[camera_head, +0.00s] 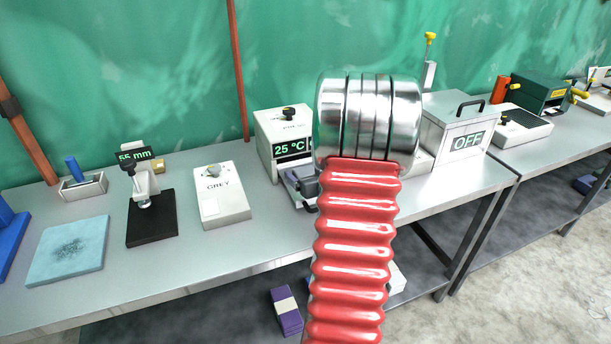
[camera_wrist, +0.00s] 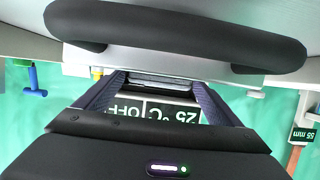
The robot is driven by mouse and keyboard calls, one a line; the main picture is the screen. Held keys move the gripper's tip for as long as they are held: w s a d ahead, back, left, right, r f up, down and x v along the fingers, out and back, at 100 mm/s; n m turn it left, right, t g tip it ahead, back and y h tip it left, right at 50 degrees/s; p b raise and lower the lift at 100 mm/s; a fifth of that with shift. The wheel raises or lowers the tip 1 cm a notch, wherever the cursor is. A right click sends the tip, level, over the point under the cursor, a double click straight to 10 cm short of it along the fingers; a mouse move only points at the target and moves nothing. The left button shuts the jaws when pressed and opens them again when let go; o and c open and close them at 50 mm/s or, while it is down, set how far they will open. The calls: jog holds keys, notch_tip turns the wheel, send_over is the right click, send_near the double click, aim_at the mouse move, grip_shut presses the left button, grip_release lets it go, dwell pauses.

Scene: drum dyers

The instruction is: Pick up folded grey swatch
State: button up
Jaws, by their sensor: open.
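I cannot make out a folded grey swatch for certain in either view. In the wrist view, which is upside down, my gripper (camera_wrist: 158,92) has its two dark fingers apart. A flat grey piece (camera_wrist: 160,80) shows between them; I cannot tell whether it is the swatch or part of a device. Nothing is clearly held. A white box marked GREY (camera_head: 221,205) stands to the left of that device.
The grey bench (camera_head: 190,262) holds a black clamp stand (camera_head: 150,222), a blue pad (camera_head: 68,250), a small tray (camera_head: 84,187) and a box marked OFF (camera_head: 458,125). A purple banded bundle (camera_head: 286,312) lies on the lower shelf.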

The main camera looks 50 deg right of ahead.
jog(key=shift+w+d+f, duration=0.25)
jog(key=shift+w+d, duration=0.1)
jog(key=shift+w, duration=0.25)
jog(key=shift+c, duration=0.4)
jog(key=c, duration=1.1)
